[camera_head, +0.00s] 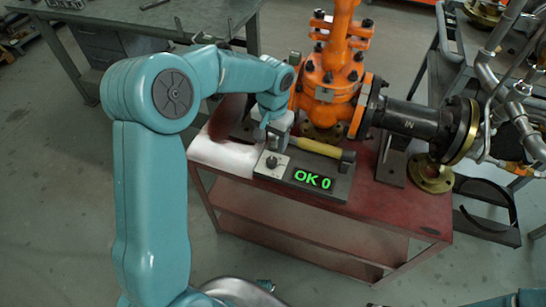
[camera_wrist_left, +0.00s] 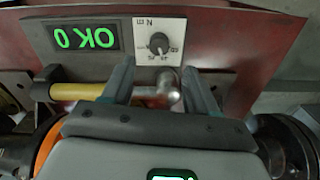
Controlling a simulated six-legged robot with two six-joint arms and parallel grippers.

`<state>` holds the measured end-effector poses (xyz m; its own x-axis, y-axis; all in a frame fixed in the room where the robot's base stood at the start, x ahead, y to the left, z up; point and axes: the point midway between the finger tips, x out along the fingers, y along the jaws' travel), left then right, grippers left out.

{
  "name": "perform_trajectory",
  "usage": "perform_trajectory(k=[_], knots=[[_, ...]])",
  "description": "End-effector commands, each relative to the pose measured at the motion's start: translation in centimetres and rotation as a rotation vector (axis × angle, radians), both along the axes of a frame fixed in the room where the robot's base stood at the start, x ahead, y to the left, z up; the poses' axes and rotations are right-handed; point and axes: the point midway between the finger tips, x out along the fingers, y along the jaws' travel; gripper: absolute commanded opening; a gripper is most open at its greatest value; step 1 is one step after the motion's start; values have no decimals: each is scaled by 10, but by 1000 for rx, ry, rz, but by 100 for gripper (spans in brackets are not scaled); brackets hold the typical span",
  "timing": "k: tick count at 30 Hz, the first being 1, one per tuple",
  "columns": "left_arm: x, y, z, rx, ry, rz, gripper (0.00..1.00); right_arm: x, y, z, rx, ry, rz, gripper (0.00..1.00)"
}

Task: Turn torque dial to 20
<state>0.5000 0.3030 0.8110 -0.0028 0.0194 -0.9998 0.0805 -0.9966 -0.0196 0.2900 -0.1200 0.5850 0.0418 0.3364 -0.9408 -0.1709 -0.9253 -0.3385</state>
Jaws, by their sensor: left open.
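The torque dial (camera_head: 272,162) is a dark round knob on a white scale plate, at the left end of a grey box on the red bench. In the left wrist view the dial (camera_wrist_left: 159,43) shows at upper middle. A display (camera_head: 313,179) beside it reads "OK 0" in green; it is upside down in the left wrist view (camera_wrist_left: 83,38). My left gripper (camera_head: 272,132) is open behind the dial. Its fingers (camera_wrist_left: 158,82) are spread, with the dial beyond and between their tips, apparently not touching it. My right gripper is not in view.
A yellow-handled tool (camera_head: 320,149) lies along the box behind the display, its metal head close to my left fingers. An orange gate valve (camera_head: 330,85) with a dark flanged pipe (camera_head: 410,117) stands behind. A white cloth-like piece (camera_head: 222,153) lies left on the red bench (camera_head: 385,215).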

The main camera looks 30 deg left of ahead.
Motion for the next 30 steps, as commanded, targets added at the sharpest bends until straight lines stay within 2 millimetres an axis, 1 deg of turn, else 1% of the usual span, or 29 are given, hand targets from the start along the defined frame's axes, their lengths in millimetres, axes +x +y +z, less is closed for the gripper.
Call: perform_trajectory(k=[1,3,6,9,12,15,23,24,25,26,27,28,29,30], knots=[[-1,0,-15,-1,5,0,59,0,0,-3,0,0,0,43],[0,0,-31,-1,4,0,59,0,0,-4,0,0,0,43],[0,0,-51,-1,4,-2,59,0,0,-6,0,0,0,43],[2,0,-66,-1,3,-2,59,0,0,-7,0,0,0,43],[3,0,-77,0,1,-2,59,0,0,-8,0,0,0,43],[3,0,-82,-1,0,-2,59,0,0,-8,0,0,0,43],[4,1,-83,-1,-1,-2,59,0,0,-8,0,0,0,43],[4,1,-83,-1,-1,-2,52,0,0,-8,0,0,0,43],[4,1,-83,-1,-1,-2,42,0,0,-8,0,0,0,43],[4,1,-83,-1,-1,-2,33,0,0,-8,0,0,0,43],[4,1,-83,-1,-1,-2,20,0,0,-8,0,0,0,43],[4,1,-83,-1,-1,-2,10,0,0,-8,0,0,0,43],[4,0,-83,-1,-1,-2,2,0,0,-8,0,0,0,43],[4,0,-83,-1,-1,-2,2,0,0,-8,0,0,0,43]])
